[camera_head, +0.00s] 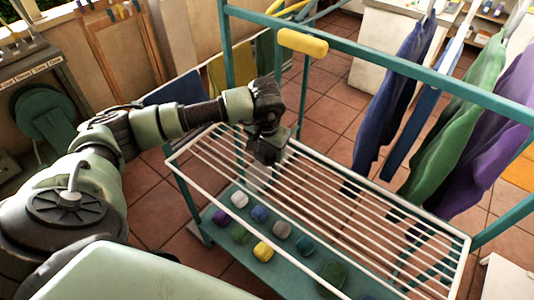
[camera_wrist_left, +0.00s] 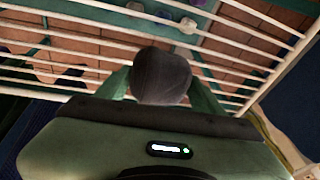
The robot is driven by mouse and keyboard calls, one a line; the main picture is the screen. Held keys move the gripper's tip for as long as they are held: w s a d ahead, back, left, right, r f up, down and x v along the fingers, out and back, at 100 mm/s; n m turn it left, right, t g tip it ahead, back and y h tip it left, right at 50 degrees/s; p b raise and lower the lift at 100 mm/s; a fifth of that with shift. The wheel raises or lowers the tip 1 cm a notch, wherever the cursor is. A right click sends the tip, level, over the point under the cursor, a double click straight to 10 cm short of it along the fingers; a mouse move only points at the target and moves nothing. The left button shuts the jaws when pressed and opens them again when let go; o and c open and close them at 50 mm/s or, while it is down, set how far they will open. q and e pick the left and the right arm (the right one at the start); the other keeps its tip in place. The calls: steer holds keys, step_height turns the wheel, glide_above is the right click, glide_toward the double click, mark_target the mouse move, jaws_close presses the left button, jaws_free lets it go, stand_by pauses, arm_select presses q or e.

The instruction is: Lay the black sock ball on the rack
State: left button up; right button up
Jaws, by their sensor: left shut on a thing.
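My left gripper (camera_head: 268,150) is over the far left part of the white-barred rack (camera_head: 345,190). In the left wrist view, the dark grey-black sock ball (camera_wrist_left: 161,76) sits between the fingers, and my left gripper (camera_wrist_left: 160,88) is shut on it. The rack's bars (camera_wrist_left: 215,52) show behind the ball, so the ball is at or close above them; I cannot tell whether it touches. In the head view the ball is not clearly distinguishable from the dark gripper. My right gripper is in neither view.
Several coloured sock balls, such as a yellow one (camera_head: 263,251), lie on the teal lower shelf (camera_head: 270,272) under the bars. A teal rail (camera_head: 390,72) crosses above the rack, with a yellow bundle (camera_head: 302,43) on it. Clothes (camera_head: 395,95) hang on the right. The rack's bars look bare.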

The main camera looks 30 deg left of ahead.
arm_select(q)
step_height(320, 180, down, 2)
steer(key=shift+f, duration=0.35)
steer(key=shift+f, duration=0.15)
steer(key=o, duration=1.4)
steer(key=shift+c, duration=0.2)
steer(key=shift+r, duration=0.2)
steer(key=b+v, duration=0.1)
steer(key=v, duration=1.1)
steer(key=shift+b, duration=0.4)
